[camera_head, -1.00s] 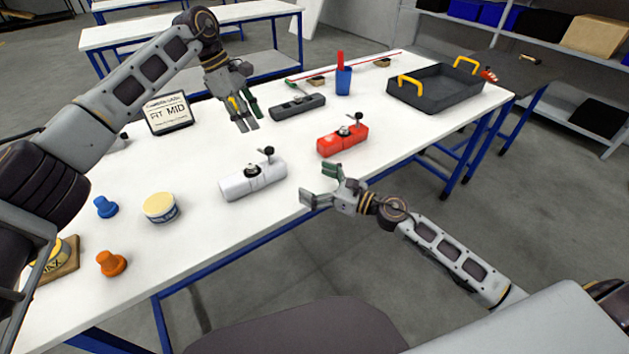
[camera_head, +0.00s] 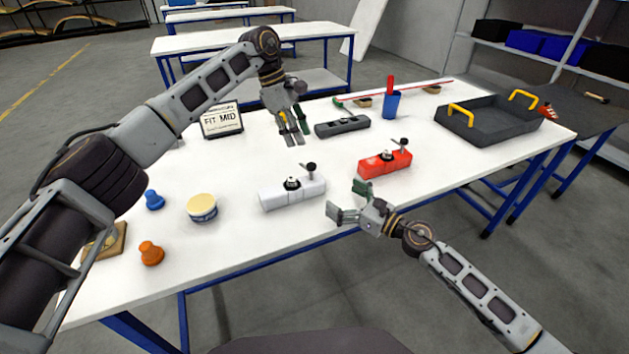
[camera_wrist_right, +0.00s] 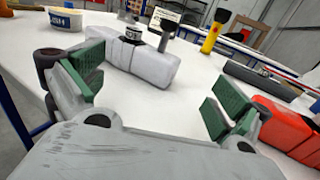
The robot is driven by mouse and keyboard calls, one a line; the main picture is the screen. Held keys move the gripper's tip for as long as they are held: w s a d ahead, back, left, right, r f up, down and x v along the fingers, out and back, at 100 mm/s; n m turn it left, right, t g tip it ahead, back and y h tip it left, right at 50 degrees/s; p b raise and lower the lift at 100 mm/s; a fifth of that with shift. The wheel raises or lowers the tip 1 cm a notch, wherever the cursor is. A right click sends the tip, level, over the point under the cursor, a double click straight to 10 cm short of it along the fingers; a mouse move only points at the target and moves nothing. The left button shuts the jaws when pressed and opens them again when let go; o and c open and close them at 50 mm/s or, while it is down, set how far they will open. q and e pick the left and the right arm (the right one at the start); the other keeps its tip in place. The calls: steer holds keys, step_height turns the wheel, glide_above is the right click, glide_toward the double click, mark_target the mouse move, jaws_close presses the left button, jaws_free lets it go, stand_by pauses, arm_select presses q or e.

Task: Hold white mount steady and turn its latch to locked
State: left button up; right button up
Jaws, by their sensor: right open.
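The white mount (camera_head: 292,194) lies on the table near its front edge, with a dark latch knob (camera_head: 310,167) standing up from its top. It also shows in the right wrist view (camera_wrist_right: 140,60), ahead of and between the fingers. My right gripper (camera_head: 346,201) is open and empty, at the front edge to the right of the white mount and apart from it. Its green finger pads show in the right wrist view (camera_wrist_right: 152,90).
A red mount (camera_head: 385,163) lies right of the white one, and a dark grey mount (camera_head: 342,126) lies behind. A sign (camera_head: 221,121), a round tub (camera_head: 202,208), blue and orange knobs (camera_head: 151,253), a blue cup (camera_head: 391,105) and a black tray (camera_head: 488,122) stand around.

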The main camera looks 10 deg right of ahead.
mark_target(313, 179)
steer(key=shift+x, duration=5.35)
